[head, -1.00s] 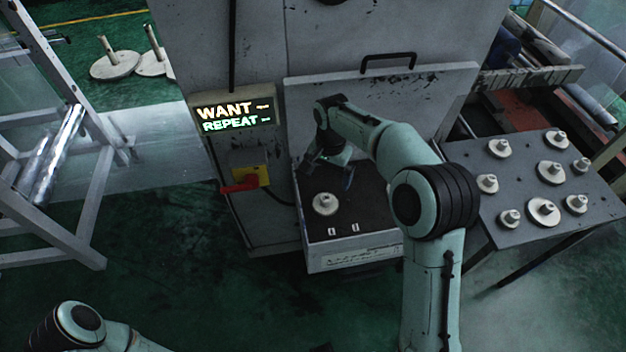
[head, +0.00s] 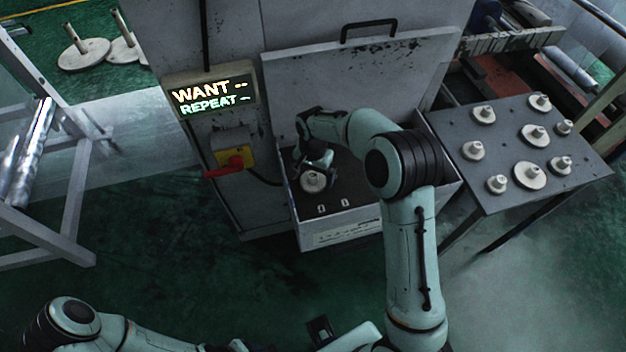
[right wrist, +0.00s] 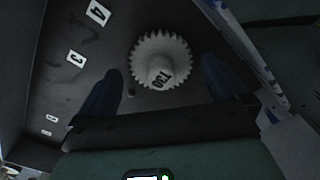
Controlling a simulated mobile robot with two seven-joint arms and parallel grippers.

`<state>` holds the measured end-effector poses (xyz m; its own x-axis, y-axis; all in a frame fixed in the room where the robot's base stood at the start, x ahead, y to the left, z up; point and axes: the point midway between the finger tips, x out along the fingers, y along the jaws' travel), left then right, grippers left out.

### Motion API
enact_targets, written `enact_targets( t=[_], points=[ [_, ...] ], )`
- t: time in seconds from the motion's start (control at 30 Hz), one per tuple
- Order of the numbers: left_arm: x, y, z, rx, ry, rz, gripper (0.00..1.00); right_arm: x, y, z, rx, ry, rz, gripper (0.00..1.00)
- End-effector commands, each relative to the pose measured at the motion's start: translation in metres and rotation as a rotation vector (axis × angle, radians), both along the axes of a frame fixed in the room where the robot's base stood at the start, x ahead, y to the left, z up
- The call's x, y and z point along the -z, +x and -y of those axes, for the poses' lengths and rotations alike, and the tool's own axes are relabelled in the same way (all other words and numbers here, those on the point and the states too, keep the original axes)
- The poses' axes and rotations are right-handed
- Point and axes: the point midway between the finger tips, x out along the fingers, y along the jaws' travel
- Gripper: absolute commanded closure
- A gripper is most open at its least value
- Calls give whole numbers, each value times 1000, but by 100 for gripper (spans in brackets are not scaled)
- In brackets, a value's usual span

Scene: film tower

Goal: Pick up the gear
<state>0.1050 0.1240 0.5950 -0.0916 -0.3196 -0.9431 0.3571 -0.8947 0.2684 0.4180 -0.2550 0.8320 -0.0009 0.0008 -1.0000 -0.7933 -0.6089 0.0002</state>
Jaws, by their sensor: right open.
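A pale toothed gear (head: 313,181) with a raised hub lies in the open grey box (head: 345,240) under the raised lid. In the right wrist view the gear (right wrist: 160,48) shows its teeth and a dark number on the hub. My right gripper (head: 316,170) is open over the gear, pointing down. In the wrist view its two dark fingers stand on either side of the gear, with gaps, not closed on it. My left arm comes in at the bottom left; a dark part at the bottom middle may be my left gripper (head: 320,330), but its jaws are unclear.
Several more gears stand on the grey side table (head: 490,192) at the right. A lit display (head: 213,97) reads "WANT --" and "REPEAT --". Below it is a yellow switch with a red handle (head: 235,162). Numbered labels (right wrist: 77,57) lie on the box floor. The raised lid (head: 350,85) stands behind.

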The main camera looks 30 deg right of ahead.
Motion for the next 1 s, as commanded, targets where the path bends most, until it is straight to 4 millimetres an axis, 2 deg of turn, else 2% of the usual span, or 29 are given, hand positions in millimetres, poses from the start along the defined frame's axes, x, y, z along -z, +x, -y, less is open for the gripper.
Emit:
enact_targets(
  t=[0.03,0.13,0.4,0.6,0.87,1.0],
  points=[
    [0,0,0,0,0,0,38,8,0,0,1,-1,-3,0],
    [0,0,0,0,0,0,38,17,1,1,0,-1,-1,0],
    [0,0,0,0,0,0,38,19,1,0,0,-1,1,0],
    [0,0,0,0,0,0,38,19,1,0,0,-1,1,61],
    [0,0,0,0,0,0,38,17,1,0,0,-1,2,61],
    [-1,0,0,0,0,0,38,6,2,1,1,-1,6,61]
  ],
)
